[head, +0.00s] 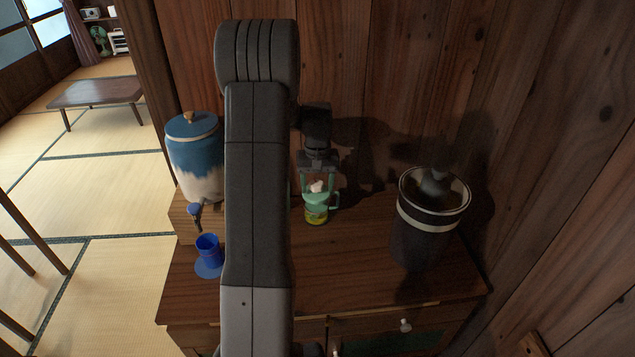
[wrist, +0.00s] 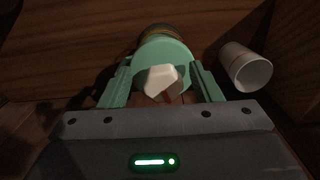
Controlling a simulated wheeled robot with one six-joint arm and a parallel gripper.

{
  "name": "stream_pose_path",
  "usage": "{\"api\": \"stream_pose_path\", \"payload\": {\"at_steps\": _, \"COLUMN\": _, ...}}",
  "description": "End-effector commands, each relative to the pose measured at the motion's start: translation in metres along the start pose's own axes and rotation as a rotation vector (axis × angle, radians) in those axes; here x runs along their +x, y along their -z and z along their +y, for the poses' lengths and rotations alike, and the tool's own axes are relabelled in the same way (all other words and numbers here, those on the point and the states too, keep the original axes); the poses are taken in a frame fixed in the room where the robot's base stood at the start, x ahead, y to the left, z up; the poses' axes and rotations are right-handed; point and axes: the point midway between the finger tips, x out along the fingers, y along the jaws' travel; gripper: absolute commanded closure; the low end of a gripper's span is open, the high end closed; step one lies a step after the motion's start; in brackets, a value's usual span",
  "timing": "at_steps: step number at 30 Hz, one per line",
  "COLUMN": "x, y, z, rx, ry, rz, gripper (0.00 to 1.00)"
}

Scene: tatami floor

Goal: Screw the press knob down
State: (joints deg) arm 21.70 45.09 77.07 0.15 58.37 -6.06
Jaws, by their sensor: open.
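The press shows in the head view on the wooden cabinet top as a small container with a mint-green top (head: 317,199), a handle-like loop on its right and a yellowish lower part. Its white knob (head: 317,187) sits on top. In the wrist view the white knob (wrist: 162,80) stands in front of the round green top (wrist: 168,50). My gripper (head: 319,180) points down over the press, its green fingers open on either side of the knob. In the wrist view, gaps show between the knob and both fingers. Contact with the green top is unclear.
A blue-and-white lidded dispenser (head: 195,155) and a blue cup (head: 208,247) stand left of my arm. A dark, white-banded pot (head: 432,215) stands right. A plank wall (head: 400,80) closes the back.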

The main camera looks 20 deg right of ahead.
Motion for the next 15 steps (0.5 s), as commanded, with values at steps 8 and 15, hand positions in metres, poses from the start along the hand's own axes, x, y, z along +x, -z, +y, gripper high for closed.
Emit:
{"api": "stream_pose_path", "payload": {"at_steps": 8, "x": -0.037, "y": 0.002, "z": 0.0, "rx": -0.002, "ry": -0.002, "rz": 0.007, "gripper": 0.42}}
{"api": "stream_pose_path", "payload": {"at_steps": 15, "x": -0.062, "y": 0.002, "z": 0.0, "rx": -0.003, "ry": -0.003, "rz": 0.009, "gripper": 0.42}}
